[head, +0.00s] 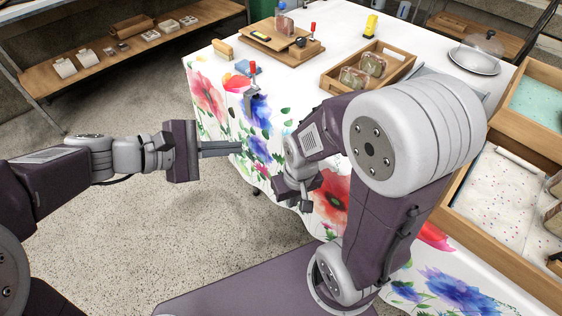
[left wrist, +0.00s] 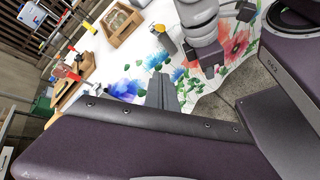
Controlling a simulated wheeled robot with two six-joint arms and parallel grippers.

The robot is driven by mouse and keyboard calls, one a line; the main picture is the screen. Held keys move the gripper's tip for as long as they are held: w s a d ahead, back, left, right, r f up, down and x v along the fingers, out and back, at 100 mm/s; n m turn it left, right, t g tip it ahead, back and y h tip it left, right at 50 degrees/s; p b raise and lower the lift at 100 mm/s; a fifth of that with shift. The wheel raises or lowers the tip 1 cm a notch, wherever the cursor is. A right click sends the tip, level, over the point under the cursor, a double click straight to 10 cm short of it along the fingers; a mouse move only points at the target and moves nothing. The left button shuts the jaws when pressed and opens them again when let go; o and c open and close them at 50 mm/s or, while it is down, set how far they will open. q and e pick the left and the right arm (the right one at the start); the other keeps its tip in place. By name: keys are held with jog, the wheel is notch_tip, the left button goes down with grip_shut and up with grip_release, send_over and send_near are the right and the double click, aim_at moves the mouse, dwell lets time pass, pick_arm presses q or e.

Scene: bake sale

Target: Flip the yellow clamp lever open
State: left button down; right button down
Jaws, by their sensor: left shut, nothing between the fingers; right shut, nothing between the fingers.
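A small yellow piece with dark parts (head: 260,36) lies flat on the wooden board (head: 254,45) at the table's far left. It may be the yellow clamp lever, but it is too small to tell its position. A red-handled clamp (head: 252,72) grips the table's left edge, and another red-handled clamp (head: 313,28) stands by the board. My left gripper (head: 222,148) is shut and empty, in front of the table's left side and well apart from the board. Its fingers also show in the left wrist view (left wrist: 162,92). My right gripper (head: 303,194) is shut and empty beside the tablecloth's front.
A wooden tray (head: 330,82) with packed goods stands right of the board. A glass dome on a plate (head: 475,62) and wooden crates (head: 483,238) are at right. Open floor lies left of the table.

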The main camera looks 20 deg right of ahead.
pick_arm(q)
jog(key=shift+w+d+r+h, duration=0.15)
jog(key=shift+d+r+h, duration=0.1)
jog(key=shift+d+h, duration=0.05)
pick_arm(e)
jog(key=shift+f, duration=0.45)
